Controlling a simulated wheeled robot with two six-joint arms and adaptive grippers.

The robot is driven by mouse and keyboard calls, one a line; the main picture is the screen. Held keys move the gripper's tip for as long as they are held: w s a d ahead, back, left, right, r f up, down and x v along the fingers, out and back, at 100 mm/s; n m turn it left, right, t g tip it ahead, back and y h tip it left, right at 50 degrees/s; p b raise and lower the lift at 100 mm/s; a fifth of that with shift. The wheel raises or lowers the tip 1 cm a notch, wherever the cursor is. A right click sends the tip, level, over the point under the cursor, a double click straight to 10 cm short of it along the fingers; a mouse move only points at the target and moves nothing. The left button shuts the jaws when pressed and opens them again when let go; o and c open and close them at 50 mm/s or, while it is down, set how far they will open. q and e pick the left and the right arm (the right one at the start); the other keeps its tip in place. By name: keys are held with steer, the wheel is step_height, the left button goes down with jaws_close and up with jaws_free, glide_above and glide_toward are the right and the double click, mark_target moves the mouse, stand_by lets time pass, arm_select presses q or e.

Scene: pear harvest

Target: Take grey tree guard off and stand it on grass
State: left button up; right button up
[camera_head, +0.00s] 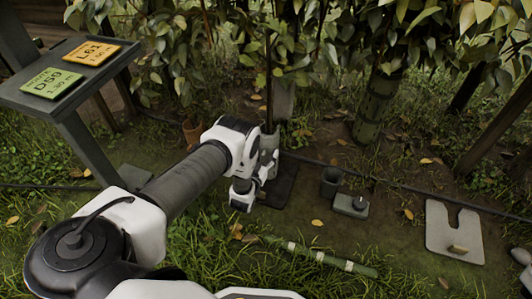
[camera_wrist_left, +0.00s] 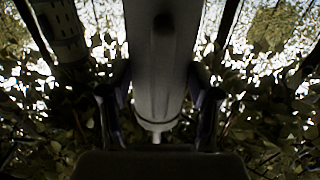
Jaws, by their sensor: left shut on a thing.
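In the left wrist view the guard (camera_wrist_left: 158,65) is a smooth grey tube with a rounded rim, filling the space between my fingers. My left gripper (camera_head: 266,160) is shut on it, low down; its two dark fingers flank the tube in the wrist view (camera_wrist_left: 158,105). I cannot tell whether the guard is still around the stem. Grass (camera_head: 215,250) lies in front.
A greenish guard (camera_head: 372,108) surrounds another trunk. A dark cup (camera_head: 331,181), small block (camera_head: 350,205) and slotted grey plate (camera_head: 447,237) lie to the right. A banded green stake (camera_head: 325,258) lies in front. A sign stand (camera_head: 85,125) and terracotta pot (camera_head: 192,131) are left.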

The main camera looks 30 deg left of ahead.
mark_target(266, 138)
arm_select(q)
step_height(266, 138, up, 8)
steer(key=p, duration=0.5)
steer(key=shift+s+f, duration=0.1)
steer(key=shift+f, duration=0.1)
steer(key=p+v, duration=1)
steer(key=v, duration=0.9)
steer(key=shift+s+f+p, duration=0.3)
steer(key=shift+s+f, duration=0.05)
steer(key=shift+f, duration=0.15)
